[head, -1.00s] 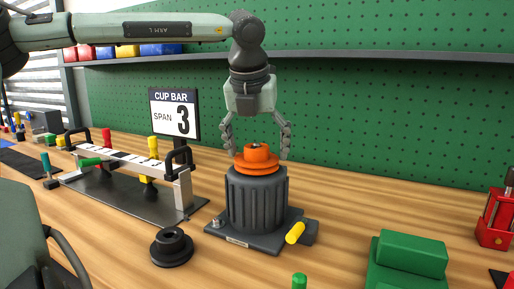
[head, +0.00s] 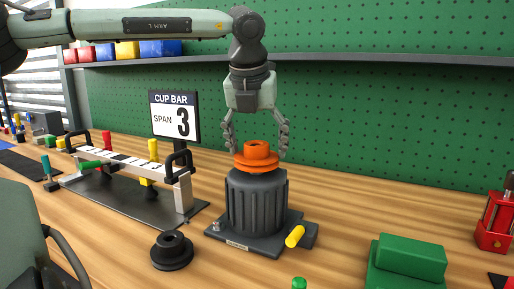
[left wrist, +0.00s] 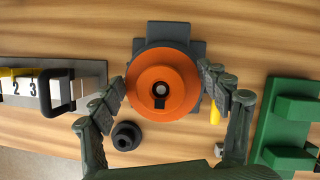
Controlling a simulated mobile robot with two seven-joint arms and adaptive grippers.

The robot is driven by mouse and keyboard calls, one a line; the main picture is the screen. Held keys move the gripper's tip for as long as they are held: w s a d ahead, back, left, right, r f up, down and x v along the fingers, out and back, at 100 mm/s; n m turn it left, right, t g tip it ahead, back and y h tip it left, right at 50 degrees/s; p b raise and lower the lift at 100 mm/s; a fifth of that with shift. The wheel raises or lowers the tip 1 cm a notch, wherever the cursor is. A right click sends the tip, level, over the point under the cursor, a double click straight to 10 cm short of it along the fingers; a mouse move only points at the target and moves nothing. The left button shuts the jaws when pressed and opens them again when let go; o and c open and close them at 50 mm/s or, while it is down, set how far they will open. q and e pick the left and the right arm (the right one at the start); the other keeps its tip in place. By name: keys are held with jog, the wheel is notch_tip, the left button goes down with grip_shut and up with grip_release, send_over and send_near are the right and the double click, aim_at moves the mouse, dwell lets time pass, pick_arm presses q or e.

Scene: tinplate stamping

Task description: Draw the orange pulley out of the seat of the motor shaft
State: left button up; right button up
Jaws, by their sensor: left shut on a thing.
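The orange pulley (head: 257,161) is upright at the top of the dark ribbed motor (head: 257,205). My left gripper (head: 257,151) comes straight down from above and is shut on the pulley, one finger on each side of its rim. In the left wrist view the pulley (left wrist: 175,72) lies between the fingers of the left gripper (left wrist: 162,84). A grey shaft end (left wrist: 160,89) shows inside its bore. In the head view the shaft tip is hidden by the hub. Any gap under the pulley is hard to tell. My right gripper is not in view.
A black stepped disc (head: 172,251) lies left of the motor base. A yellow handle (head: 295,236) sticks out at the base's right. A white bar rack (head: 130,168) stands left, a green block (head: 408,262) right. A green pegboard (head: 390,120) closes off the back.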

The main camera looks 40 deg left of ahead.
pick_arm(q)
jog(key=shift+r, duration=0.7)
jog(key=shift+r+p, duration=0.3)
jog(key=shift+r, duration=1.1)
jog(key=shift+r, duration=0.5)
jog(key=shift+r, duration=1.95)
